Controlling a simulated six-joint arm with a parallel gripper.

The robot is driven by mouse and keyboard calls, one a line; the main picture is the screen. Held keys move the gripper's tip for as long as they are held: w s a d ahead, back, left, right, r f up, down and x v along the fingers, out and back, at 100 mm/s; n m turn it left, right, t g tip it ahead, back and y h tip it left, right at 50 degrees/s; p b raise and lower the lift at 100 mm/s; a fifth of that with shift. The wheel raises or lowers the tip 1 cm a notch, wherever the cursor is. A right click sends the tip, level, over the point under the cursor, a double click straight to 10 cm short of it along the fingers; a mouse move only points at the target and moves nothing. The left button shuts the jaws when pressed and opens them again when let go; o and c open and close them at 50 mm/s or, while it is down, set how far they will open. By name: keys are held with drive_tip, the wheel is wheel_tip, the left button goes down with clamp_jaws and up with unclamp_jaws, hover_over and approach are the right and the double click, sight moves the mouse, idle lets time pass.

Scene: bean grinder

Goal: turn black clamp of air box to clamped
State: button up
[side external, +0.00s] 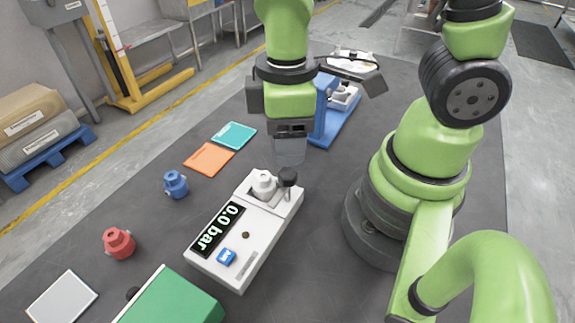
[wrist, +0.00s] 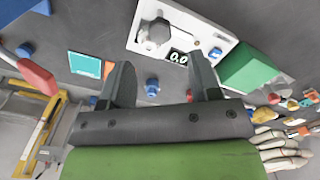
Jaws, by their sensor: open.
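The air box (side external: 262,232) is a white box with a display reading "0.0 bar" and a blue button. Its black clamp (side external: 288,177) has a round black knob standing at the back right corner, beside a white round fitting (side external: 263,184). My gripper (side external: 289,158) points down just behind and above the clamp, apart from it as far as I can tell. In the wrist view my gripper (wrist: 163,72) has its fingers apart with nothing between them. The air box (wrist: 203,38) lies beyond the fingertips there; a grey knob-like part stands on it, and I cannot tell whether this is the clamp.
A green box (side external: 172,298) stands in front of the air box. Red (side external: 119,243) and blue (side external: 175,184) fittings and orange (side external: 209,159) and teal (side external: 234,135) plates lie to the left. A blue stand (side external: 334,115) is behind my gripper. Dark table is clear between them.

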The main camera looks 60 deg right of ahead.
sight(287, 173)
drive_tip(key=shift+f, duration=3.3)
drive_tip(key=c, duration=0.9)
